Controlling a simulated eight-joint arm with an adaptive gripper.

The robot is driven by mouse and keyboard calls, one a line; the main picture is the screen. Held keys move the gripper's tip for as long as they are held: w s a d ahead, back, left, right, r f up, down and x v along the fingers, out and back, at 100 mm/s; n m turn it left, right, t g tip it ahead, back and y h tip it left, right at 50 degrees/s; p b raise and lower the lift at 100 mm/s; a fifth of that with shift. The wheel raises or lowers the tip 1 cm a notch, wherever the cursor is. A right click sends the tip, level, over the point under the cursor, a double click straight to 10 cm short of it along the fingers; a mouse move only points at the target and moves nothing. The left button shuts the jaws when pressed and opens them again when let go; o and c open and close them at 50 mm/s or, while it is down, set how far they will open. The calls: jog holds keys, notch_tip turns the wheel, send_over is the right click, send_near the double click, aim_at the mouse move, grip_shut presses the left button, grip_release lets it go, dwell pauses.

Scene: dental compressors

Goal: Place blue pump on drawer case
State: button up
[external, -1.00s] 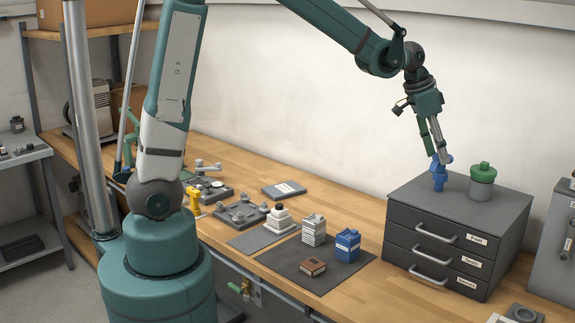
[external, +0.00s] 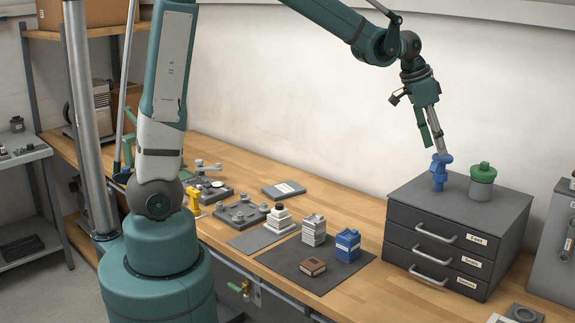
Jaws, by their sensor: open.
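The blue pump (external: 440,171) stands upright on top of the dark grey drawer case (external: 505,200), near its back left part. My gripper (external: 434,147) is open, just above the pump. One finger reaches down close to the pump's top and the other hangs apart to the left. I cannot tell whether the near finger touches the pump. The drawer case has labelled drawers with light handles, all shut.
A grey jar with a green lid (external: 482,181) stands right of the pump on the case. Bare wooden bench (external: 340,210) lies left of the case.

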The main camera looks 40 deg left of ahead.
jog(key=s+a+r+n+t+y, duration=0.1)
jog(key=s+a+r+n, duration=0.15)
jog(key=s+a, duration=0.6)
jog(key=s+a+r+n+t, duration=0.15)
jog(key=s+a+r, duration=0.3)
jog(key=a, duration=0.65)
jog(key=s+a+f+n+y, duration=0.1)
jog(key=s+a+f+n, duration=0.1)
jog(key=s+a, duration=0.5)
jog(key=s+a+f+n+t+y, duration=0.1)
jog(key=s+a+f+n, duration=0.2)
jog(key=s+a, duration=0.4)
jog(key=s, duration=0.4)
jog(key=shift+a, duration=0.3)
